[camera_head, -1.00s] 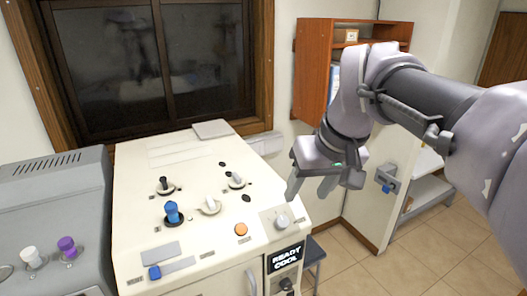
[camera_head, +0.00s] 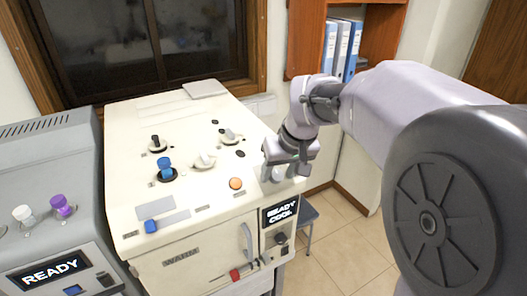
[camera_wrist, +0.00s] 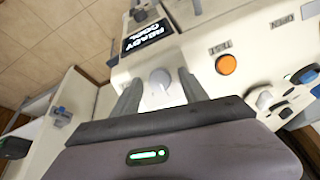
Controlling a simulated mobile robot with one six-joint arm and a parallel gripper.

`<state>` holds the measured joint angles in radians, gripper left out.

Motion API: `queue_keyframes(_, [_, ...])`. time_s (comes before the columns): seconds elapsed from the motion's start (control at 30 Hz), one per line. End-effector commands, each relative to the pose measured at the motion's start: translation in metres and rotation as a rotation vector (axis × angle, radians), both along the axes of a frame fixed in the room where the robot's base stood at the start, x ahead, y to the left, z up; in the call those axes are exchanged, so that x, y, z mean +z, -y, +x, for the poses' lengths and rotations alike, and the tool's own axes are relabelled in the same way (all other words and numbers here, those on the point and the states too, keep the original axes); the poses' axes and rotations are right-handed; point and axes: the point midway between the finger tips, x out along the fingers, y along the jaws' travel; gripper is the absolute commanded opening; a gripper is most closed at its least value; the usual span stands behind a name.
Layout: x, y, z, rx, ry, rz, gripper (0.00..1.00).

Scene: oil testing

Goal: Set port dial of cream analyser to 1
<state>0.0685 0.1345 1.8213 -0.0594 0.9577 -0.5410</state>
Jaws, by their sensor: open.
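The cream analyser (camera_head: 135,205) is the cream-coloured machine with a sloping top. A pale round dial (camera_head: 277,173) sits at the right front of its top, above the READY COOL display. My gripper (camera_head: 286,168) is over this dial and partly hides it. In the wrist view the dial (camera_wrist: 160,79) shows between the two spread fingers of my open gripper (camera_wrist: 158,86). I cannot make out a gap or contact. Its markings and setting are too small to read, and I cannot confirm that it is the port dial.
An orange button (camera_head: 236,183), pale knobs (camera_head: 204,161), a blue knob (camera_head: 165,171) and a black knob (camera_head: 157,145) are on the same top. A grey machine (camera_head: 45,185) stands at left. A stool (camera_head: 308,214) and open floor are at right.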

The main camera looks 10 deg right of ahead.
Motion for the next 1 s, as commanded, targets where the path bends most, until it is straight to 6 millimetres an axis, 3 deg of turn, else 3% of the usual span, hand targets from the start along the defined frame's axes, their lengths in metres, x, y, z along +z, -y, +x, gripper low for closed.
queue_keyframes(0.2, [-0.0001,-0.0001,0.0002,0.0,0.0,0.0,0.52])
queue_keyframes(0.47, [0.0,-0.0001,0.0001,0.0,0.0,0.0,0.02])
queue_keyframes(0.5, [-0.0001,-0.0001,0.0,0.0,0.0,0.0,0.0])
queue_keyframes(1.0, [-0.0005,-0.0011,-0.0001,0.123,0.027,-0.081,0.0])
